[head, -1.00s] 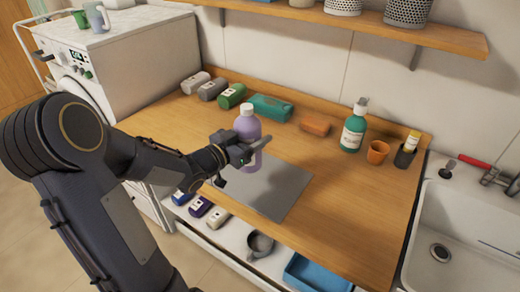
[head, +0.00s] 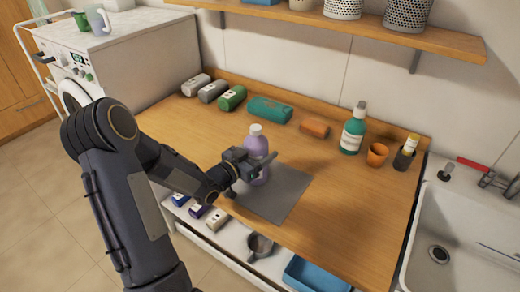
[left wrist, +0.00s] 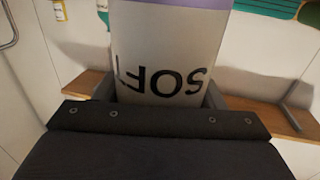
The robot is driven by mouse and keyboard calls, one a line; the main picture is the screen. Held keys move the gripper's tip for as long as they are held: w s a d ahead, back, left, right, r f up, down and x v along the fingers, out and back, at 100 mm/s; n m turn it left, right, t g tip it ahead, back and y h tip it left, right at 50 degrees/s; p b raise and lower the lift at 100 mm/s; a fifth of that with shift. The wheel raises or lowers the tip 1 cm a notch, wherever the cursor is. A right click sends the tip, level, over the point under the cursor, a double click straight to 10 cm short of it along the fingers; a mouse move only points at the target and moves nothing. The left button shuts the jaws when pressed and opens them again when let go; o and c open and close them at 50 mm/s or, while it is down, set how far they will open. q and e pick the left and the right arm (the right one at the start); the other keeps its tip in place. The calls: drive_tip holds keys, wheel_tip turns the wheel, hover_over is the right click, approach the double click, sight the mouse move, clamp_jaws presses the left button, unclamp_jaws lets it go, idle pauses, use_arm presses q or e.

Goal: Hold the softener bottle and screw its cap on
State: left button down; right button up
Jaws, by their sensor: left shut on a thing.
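The softener bottle (head: 255,145) is lilac with a whitish top (head: 256,129), and it looks upright at the back left part of the grey mat (head: 285,195). I cannot tell whether the whitish top is a cap or how firmly it sits. My left gripper (head: 262,166) is shut around the bottle's body from the front left. In the left wrist view the bottle's pale label (left wrist: 170,50) with upside-down "SOF" letters fills the space between the fingers; the bottle's top is out of that view. My right gripper is not in view.
Several rolled items, including a green one (head: 232,98), line the back left. A sink (head: 450,225) is at the right.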

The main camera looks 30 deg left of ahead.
use_arm(q)
drive_tip(key=shift+f+b, duration=0.2)
drive_tip(key=shift+b, duration=0.1)
drive_tip(key=shift+c, duration=1.6)
unclamp_jaws()
drive_tip(key=shift+r, duration=0.1)
